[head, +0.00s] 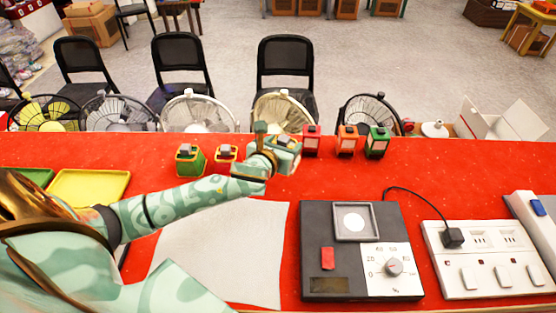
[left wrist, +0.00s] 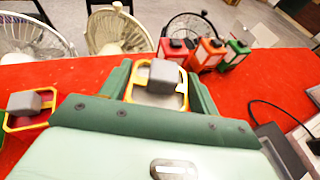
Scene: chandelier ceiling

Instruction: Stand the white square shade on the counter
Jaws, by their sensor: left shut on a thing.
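My left gripper (head: 279,146) reaches across the red counter (head: 430,180) and is shut on a small pale piece with a yellow rim and a grey block on top, which I take for the white square shade (head: 288,140). In the left wrist view the shade (left wrist: 165,78) sits between the two green fingers, its lower part hidden by the gripper. It is over the far part of the counter; whether it touches the surface I cannot tell. My right gripper is in neither view.
Green (head: 190,160) and yellow-rimmed (head: 227,153) shades stand left of the gripper. Red (head: 311,141), orange (head: 347,141) and green (head: 377,142) lanterns stand right of it. A dimmer box (head: 318,240) and a socket panel (head: 455,275) lie nearer. Fans stand behind the counter.

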